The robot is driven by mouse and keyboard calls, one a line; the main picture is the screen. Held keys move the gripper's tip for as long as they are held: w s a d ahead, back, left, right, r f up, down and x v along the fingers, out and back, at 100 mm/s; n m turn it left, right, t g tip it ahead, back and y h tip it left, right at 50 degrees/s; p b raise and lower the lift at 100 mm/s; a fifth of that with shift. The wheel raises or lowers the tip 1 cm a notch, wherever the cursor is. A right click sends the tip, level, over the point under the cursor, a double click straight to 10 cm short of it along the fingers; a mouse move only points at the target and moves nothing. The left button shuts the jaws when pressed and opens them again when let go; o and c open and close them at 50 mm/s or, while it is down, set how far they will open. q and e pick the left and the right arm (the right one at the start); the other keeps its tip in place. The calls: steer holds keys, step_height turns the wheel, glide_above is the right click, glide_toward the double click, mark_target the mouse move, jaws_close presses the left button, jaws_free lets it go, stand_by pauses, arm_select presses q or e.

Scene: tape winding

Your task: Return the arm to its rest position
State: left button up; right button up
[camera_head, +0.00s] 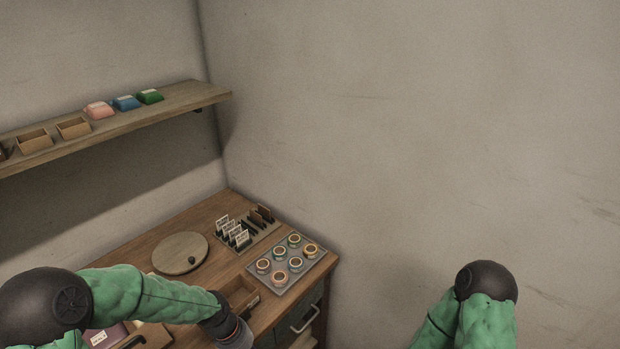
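My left arm (150,298) comes in from the left, bent at a dark elbow joint, and reaches right over the front of the wooden desk (215,210). Its grey end, the start of my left gripper (238,339), is cut off by the bottom edge, so the fingers are hidden. My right arm (487,315) is at the lower right, bent at its dark elbow joint in front of the bare wall, clear of the desk. My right gripper is out of the picture.
On the desk are a round wooden board (178,252), a rack with upright cards (246,230), a grey tray (261,282) of several round tape rolls, and an open wooden box (240,297). A shelf (180,98) holds small boxes. The right wall is bare.

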arm_select(q)
steer(key=s+d+f+m, duration=0.1)
steer(key=s+d+f, duration=0.1)
steer(key=s+f, duration=0.4)
steer(key=s+d+f+m+h, duration=0.1)
steer(key=s+f, duration=0.4)
steer(key=f, duration=0.6)
steer(key=d+m, duration=0.1)
steer(key=d, duration=0.1)
steer(key=shift+s+d+t, duration=0.3)
steer(key=shift+s+d, duration=0.05)
